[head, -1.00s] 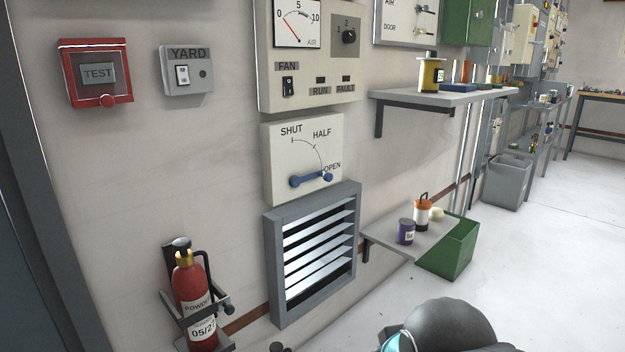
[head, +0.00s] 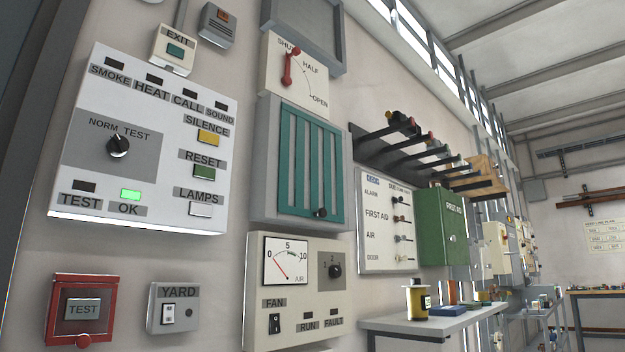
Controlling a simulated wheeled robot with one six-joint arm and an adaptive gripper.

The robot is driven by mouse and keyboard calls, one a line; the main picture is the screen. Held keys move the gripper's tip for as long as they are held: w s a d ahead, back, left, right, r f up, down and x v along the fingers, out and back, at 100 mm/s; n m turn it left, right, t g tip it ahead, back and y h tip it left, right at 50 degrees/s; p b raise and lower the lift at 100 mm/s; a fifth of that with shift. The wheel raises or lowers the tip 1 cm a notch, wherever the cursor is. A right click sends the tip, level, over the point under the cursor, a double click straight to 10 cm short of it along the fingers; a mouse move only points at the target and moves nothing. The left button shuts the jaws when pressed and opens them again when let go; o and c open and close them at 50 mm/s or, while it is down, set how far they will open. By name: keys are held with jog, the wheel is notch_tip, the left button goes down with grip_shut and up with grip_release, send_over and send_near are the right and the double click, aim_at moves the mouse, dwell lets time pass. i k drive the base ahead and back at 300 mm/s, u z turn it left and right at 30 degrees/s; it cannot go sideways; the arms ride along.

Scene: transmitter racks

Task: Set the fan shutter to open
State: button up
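A white dial plate (head: 312,98) marked SHUT, HALF and OPEN is high on the wall at the upper middle. Its red lever (head: 288,68) points up to the SHUT mark. A teal louvre with upright slats (head: 292,165) in a grey frame is just below it, with a small dark knob (head: 320,213) at its lower right. The fan panel (head: 300,325) below has an AIR gauge near 0, a two-position selector and a FAN switch. The blue-handled dial seen earlier is out of view. My gripper is not in view.
A grey-framed panel (head: 340,35) is above the red-lever dial. A white alarm panel (head: 140,180) is to the left. Dark rods stick out from a wall rack (head: 368,150) to the right.

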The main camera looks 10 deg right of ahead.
aim_at(326, 213)
jog(key=k, duration=0.65)
jog(key=u, duration=0.65)
jog(key=i, duration=1.3)
jog(key=z, duration=0.15)
